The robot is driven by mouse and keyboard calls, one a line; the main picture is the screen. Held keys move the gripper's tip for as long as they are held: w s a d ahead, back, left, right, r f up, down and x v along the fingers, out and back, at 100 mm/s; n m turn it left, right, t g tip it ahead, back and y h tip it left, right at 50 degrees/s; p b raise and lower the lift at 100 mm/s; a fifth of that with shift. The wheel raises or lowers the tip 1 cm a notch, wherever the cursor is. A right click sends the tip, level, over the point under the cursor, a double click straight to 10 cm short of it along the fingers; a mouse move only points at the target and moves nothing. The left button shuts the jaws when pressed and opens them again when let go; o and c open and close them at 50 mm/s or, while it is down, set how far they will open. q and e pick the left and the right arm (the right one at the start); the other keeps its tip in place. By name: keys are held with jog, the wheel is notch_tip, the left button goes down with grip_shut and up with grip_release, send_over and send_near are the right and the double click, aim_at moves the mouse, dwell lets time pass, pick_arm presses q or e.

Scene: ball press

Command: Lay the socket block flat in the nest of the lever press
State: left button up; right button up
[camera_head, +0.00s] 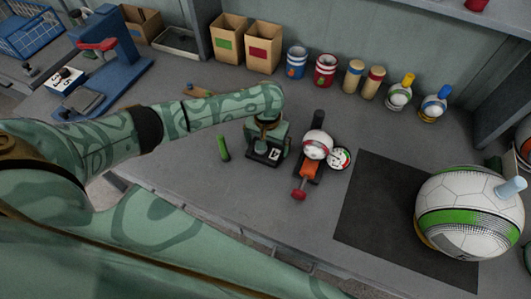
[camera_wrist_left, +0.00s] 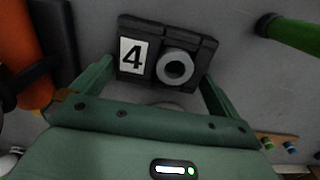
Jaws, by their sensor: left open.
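The socket block (camera_wrist_left: 150,78) is dark, with a white "4" label and a grey ring. It lies on the bench top in the left wrist view, and its label also shows in the head view (camera_head: 274,154). My left gripper (camera_head: 265,136) is over the block and hides part of it. Its fingers (camera_wrist_left: 156,72) are open, one towards each end of the block. I cannot tell whether they touch it. A blue stand with a red lever (camera_head: 125,62), which looks like the lever press, stands at the far left. I cannot make out its nest clearly. My right gripper is out of view.
A green cylinder (camera_head: 223,148) stands left of the block. An orange device (camera_head: 309,171) with a red knob, a small ball (camera_head: 317,145) and a dial (camera_head: 340,157) are close on its right. A dark mat (camera_head: 385,210) and large ball (camera_head: 466,214) lie further right. Cartons (camera_head: 229,37) stand behind.

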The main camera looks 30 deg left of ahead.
pick_arm(q)
jog(key=shift+r, duration=0.15)
jog(key=c, duration=0.8)
jog(key=shift+c, duration=0.2)
